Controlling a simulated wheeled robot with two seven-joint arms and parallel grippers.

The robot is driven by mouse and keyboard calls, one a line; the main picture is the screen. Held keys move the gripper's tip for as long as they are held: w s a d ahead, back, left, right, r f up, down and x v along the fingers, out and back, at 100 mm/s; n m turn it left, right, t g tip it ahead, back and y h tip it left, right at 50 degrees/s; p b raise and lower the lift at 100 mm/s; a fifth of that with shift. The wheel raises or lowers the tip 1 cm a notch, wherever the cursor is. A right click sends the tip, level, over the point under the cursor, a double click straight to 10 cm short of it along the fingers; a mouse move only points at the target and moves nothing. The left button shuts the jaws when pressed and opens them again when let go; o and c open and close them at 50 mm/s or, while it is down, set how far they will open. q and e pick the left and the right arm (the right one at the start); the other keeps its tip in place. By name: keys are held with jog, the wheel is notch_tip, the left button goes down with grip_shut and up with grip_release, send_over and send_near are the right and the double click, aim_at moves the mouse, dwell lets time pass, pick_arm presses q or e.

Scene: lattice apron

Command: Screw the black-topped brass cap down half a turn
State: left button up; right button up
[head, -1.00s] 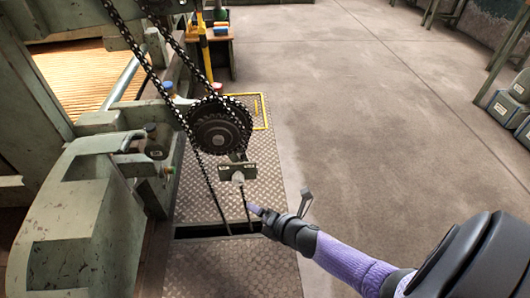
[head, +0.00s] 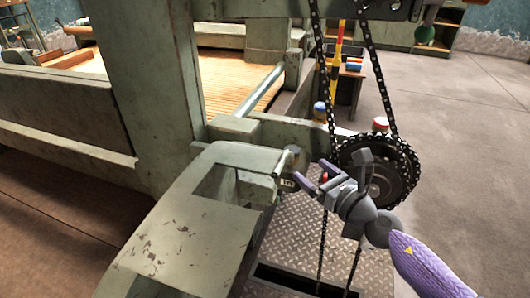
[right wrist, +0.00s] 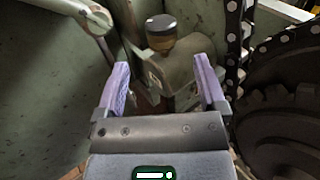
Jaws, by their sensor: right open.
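The black-topped brass cap (right wrist: 161,28) sits upright on a grey-green housing (right wrist: 188,70) in the right wrist view. It lies beyond the fingertips, about midway between them and apart from both. My right gripper (right wrist: 161,72) is open with nothing between its purple fingers. In the head view the right gripper (head: 315,176) is beside the machine's grey-green frame, in front of the chain wheel. My left gripper is not in view.
A toothed chain wheel (head: 388,178) with a hanging chain (head: 378,72) is close to the right gripper; the wheel also fills the right of the wrist view (right wrist: 280,130). A lever with a round end (right wrist: 97,22) is at upper left. Open floor (head: 470,130) lies to the right.

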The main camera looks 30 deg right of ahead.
aim_at(298, 158)
jog(key=w, duration=0.8)
jog(key=shift+a+b, duration=0.15)
jog(key=shift+b, duration=0.15)
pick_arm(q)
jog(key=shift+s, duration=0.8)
